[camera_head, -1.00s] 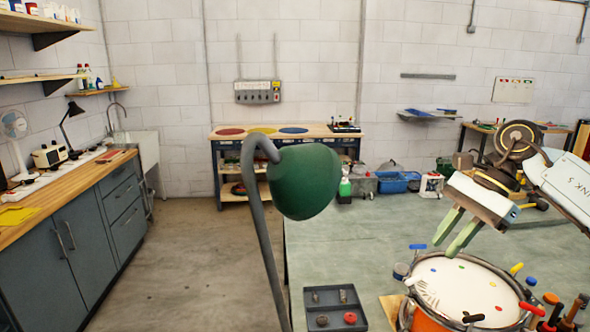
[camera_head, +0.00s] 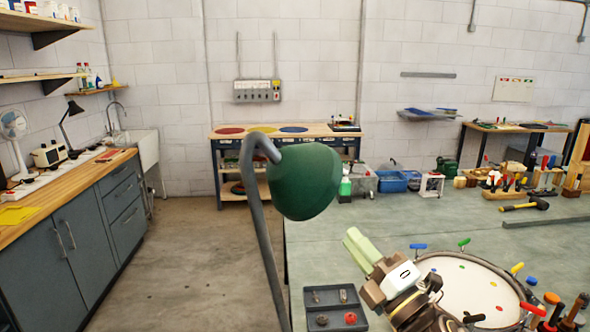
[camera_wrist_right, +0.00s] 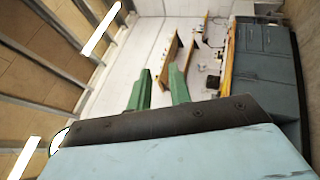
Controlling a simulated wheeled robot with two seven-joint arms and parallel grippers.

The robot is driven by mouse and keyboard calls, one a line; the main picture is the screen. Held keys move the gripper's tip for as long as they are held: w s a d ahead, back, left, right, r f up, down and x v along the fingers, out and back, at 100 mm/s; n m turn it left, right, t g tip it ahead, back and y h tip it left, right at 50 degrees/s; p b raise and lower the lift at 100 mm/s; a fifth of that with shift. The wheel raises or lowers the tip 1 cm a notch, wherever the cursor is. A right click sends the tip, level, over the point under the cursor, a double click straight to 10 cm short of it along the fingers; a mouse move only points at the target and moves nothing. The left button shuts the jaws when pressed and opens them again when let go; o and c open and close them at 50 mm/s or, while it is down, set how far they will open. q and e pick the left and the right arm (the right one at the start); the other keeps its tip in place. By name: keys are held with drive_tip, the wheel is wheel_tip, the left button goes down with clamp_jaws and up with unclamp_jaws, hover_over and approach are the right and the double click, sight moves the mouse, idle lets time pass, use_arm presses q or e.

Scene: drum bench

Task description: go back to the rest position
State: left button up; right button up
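My right gripper (camera_head: 354,242) is raised over the bench, left of the drum (camera_head: 462,288), with its green fingers pointing up and left. The right wrist view shows both green fingers (camera_wrist_right: 158,76) with a clear gap and nothing between them. The drum has a white head with coloured dots and several coloured handles around its rim. My right wrist and arm cover its left side. My left gripper is in neither view.
A green lamp (camera_head: 305,182) on a grey post stands left of my right gripper. A dark tray (camera_head: 335,298) with small parts lies below the gripper. Tools and a mallet (camera_head: 525,206) sit at the back right. The middle of the green bench (camera_head: 400,218) is clear.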

drive_tip(key=s+d+f+m+g+h, duration=0.3)
drive_tip(key=s+d+f+m+h, duration=0.25)
drive_tip(key=f+m, duration=0.45)
drive_tip(key=s+d+f+m+g+h, duration=0.3)
drive_tip(key=s+d+f+m+h, duration=0.15)
drive_tip(key=f+m+h, duration=0.35)
drive_tip(key=s+d+f+m+g+y, duration=0.1)
drive_tip(key=s+f+m+g, duration=0.3)
drive_tip(key=s, duration=0.6)
drive_tip(key=s+f+m+g+y, duration=0.1)
drive_tip(key=s+f+m+g, duration=0.2)
drive_tip(key=s+f+g, duration=0.5)
drive_tip(key=s+f+t+b, duration=0.1)
drive_tip(key=s+f+b, duration=0.15)
drive_tip(key=f, duration=1.15)
drive_tip(key=s+f+b, duration=0.1)
drive_tip(key=f+b, duration=0.2)
drive_tip(key=f, duration=1.1)
drive_tip(key=s+d+f+b, duration=0.3)
drive_tip(key=s+f+b, duration=0.1)
drive_tip(key=s+f, duration=1.2)
wheel_tip(320, 180, down, 4)
drive_tip(key=shift+s+r+n+g+h, duration=0.1)
drive_tip(key=shift+s+n+g+h, duration=0.2)
drive_tip(key=shift+s+g+h, duration=0.1)
